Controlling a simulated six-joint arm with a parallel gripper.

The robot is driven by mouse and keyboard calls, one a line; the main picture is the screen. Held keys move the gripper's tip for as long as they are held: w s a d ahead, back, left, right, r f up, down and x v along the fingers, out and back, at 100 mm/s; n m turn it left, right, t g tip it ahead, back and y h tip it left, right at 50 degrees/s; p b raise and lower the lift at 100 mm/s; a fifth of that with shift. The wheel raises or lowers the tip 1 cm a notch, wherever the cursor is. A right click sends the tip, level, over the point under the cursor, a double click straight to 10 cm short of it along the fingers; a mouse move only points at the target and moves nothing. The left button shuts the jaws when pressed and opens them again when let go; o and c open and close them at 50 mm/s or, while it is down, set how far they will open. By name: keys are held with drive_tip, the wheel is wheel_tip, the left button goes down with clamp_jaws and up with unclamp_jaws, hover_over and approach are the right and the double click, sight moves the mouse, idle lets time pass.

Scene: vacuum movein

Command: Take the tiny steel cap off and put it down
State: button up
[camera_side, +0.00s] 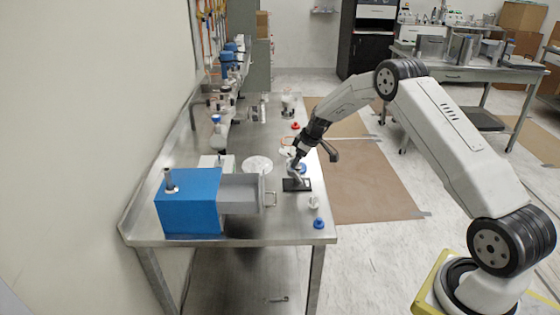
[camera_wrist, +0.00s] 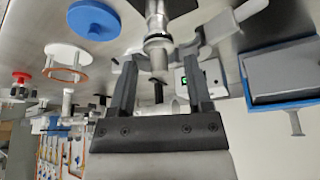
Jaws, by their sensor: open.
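My gripper (camera_wrist: 158,66) is open, with its two dark fingers either side of a small steel fitting (camera_wrist: 157,52) in the wrist view. The fitting lies between the fingertips and looks apart from both. I cannot clearly tell the tiny steel cap from the rest of this metal piece. In the side view my gripper (camera_side: 295,164) points down over the steel bench, just above a black plate (camera_side: 297,186). The side view is too small to show the cap, and the gripper partly covers the metal part there.
A blue box (camera_side: 188,202) with a grey open drawer (camera_side: 241,194) stands left of the gripper. A blue disc (camera_side: 318,223) and a white piece (camera_side: 313,202) lie near the bench's right edge. A white round dish (camera_side: 257,164) lies left. Glassware stands along the wall.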

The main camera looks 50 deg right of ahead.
clamp_jaws()
drive_tip(key=shift+r, duration=0.15)
drive_tip(key=shift+r, duration=0.9)
drive_tip(key=s+a+r, duration=0.4)
drive_tip(key=s+r, duration=0.7)
drive_tip(key=s, duration=0.2)
drive_tip(key=shift+s+a, duration=0.15)
drive_tip(key=shift+a, duration=0.05)
